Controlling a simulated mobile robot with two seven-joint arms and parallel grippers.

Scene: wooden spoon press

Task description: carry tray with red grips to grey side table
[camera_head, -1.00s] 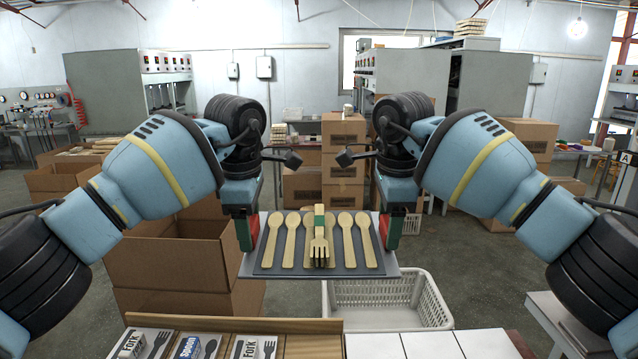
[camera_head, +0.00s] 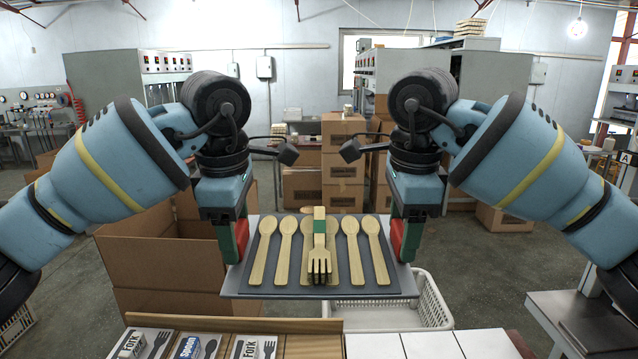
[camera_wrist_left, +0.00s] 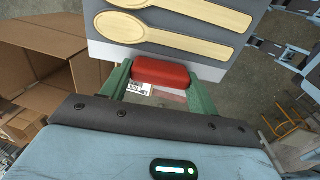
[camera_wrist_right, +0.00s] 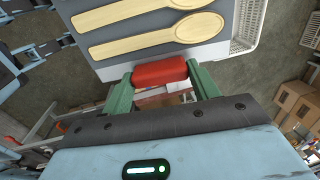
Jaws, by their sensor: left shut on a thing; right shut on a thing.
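The grey tray (camera_head: 232,283) is held level in the air between my two grippers, with a dark mat and several wooden spoons (camera_head: 285,250) on it. A stack of wooden forks with a green band (camera_head: 319,240) lies at its middle. My left gripper (camera_wrist_left: 160,80) is shut on the red grip (camera_wrist_left: 160,73) at the tray's left side. My right gripper (camera_wrist_right: 160,78) is shut on the red grip (camera_wrist_right: 160,71) at its right side. A grey table (camera_head: 580,320) stands at the lower right, partly cut off; I cannot tell if it is the side table.
Below the tray are a white basket (camera_head: 432,300) and an open cardboard box (camera_head: 150,260). A counter (camera_head: 300,345) with fork and spoon labels and white tiles runs along the near edge. Stacked boxes (camera_head: 345,160) stand behind. Grey floor is open to the right.

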